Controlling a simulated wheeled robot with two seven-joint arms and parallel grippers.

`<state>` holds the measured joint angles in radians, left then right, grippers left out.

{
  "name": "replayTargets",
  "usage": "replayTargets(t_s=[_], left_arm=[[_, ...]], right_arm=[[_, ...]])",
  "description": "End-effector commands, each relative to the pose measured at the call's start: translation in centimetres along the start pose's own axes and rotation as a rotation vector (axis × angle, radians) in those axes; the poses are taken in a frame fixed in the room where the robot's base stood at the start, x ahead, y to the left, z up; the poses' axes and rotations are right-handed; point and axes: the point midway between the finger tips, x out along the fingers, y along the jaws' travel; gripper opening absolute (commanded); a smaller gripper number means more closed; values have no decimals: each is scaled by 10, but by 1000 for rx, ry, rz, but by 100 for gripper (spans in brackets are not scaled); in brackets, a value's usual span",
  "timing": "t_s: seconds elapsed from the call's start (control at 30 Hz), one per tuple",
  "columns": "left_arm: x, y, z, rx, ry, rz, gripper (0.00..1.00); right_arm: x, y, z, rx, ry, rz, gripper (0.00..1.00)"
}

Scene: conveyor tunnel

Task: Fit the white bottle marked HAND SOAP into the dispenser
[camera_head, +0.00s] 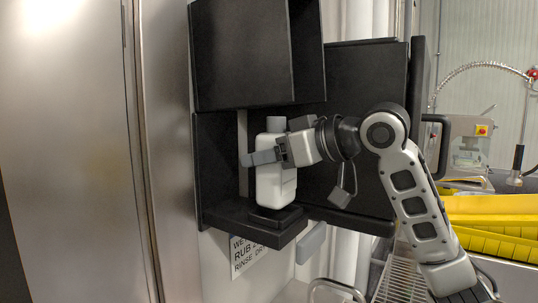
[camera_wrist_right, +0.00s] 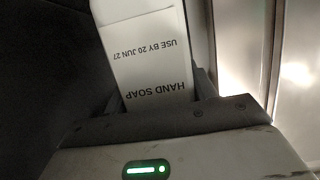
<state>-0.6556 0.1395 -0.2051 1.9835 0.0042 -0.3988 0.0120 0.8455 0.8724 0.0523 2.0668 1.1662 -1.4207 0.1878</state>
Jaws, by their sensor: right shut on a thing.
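The white bottle (camera_head: 268,188) is upright inside the open black dispenser (camera_head: 218,213), with a grey cap on top. In the right wrist view its label (camera_wrist_right: 158,62) reads HAND SOAP and USE BY 20 JUN 27, upside down. My right gripper (camera_head: 264,157) is shut on the bottle's upper body, coming in from the right. The bottle's lower end is at a black raised piece (camera_head: 275,215) on the dispenser's floor; I cannot tell whether it is seated. The black upper cover (camera_head: 242,55) is raised above the bottle. My left gripper is not in view.
A black panel (camera_head: 365,95) stands close behind my right arm. A grey padlock-like piece (camera_head: 342,196) hangs below the wrist. A steel surface (camera_head: 75,150) fills the left. A sign (camera_head: 246,257) is below the dispenser. Yellow trays (camera_head: 490,225) lie at right.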

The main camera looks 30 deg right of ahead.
Motion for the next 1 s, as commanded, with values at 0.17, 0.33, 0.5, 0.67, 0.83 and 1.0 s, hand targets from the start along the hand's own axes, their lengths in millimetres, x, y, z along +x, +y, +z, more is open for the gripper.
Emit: replayTargets(t_s=[0.17,0.33,0.5,0.67,0.83,1.0], left_arm=[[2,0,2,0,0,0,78],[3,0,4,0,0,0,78],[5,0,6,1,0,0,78],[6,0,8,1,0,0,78],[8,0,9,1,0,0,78],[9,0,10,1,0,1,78]], right_arm=[[0,0,2,-1,4,0,15],[1,0,5,-1,4,0,15],[2,0,8,-1,4,1,15],[3,0,11,-1,5,1,15],[4,0,14,-1,5,1,15],[5,0,17,-1,5,1,15]])
